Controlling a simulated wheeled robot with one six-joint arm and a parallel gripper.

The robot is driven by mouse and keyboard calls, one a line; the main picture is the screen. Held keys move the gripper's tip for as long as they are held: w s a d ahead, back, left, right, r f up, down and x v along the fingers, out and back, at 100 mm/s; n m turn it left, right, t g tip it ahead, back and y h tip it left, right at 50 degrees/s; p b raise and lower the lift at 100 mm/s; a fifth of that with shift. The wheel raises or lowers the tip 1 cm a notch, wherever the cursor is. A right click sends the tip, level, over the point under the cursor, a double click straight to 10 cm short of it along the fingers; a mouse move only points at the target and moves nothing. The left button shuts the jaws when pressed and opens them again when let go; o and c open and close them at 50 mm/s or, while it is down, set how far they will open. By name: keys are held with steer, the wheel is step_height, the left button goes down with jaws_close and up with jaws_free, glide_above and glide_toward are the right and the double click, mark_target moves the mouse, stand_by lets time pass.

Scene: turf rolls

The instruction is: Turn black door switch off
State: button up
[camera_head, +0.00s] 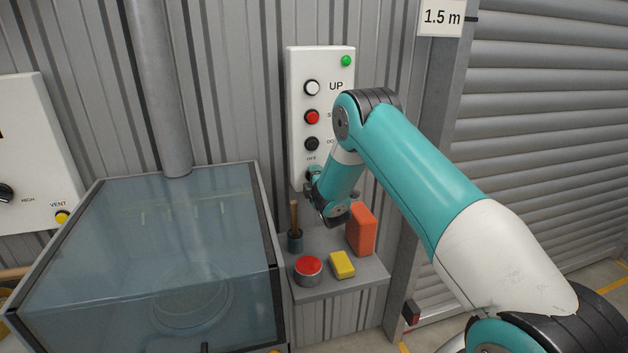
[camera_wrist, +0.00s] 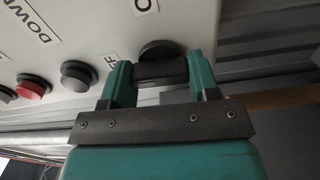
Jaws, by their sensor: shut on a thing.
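The white door panel (camera_head: 298,68) is on the corrugated wall, with white, red and black buttons in a column and a lit green lamp at its top. In the wrist view, the black door switch (camera_wrist: 160,47) sits on the panel (camera_wrist: 95,22) beside partly hidden lettering. My gripper (camera_wrist: 161,72) has its two teal fingers on either side of the switch's black grip and is shut on it. In the head view, my gripper (camera_head: 313,180) is at the panel's lower end, where my wrist hides the switch. I cannot tell which way the switch points.
Below stands a grey ledge (camera_head: 345,284) with a red button (camera_head: 308,266), a yellow block (camera_head: 342,264), an orange block (camera_head: 361,230) and a wooden-handled tool in a cup (camera_head: 295,240). A glass-topped tank (camera_head: 150,240) is at left, a roller shutter (camera_head: 550,130) at right.

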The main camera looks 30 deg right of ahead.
steer(key=shift+a+n, duration=0.1)
steer(key=shift+n, duration=0.3)
steer(key=o, duration=0.9)
steer(key=shift+b+v, duration=8.65)
steer(key=shift+b, duration=0.4)
steer(key=shift+r, duration=0.1)
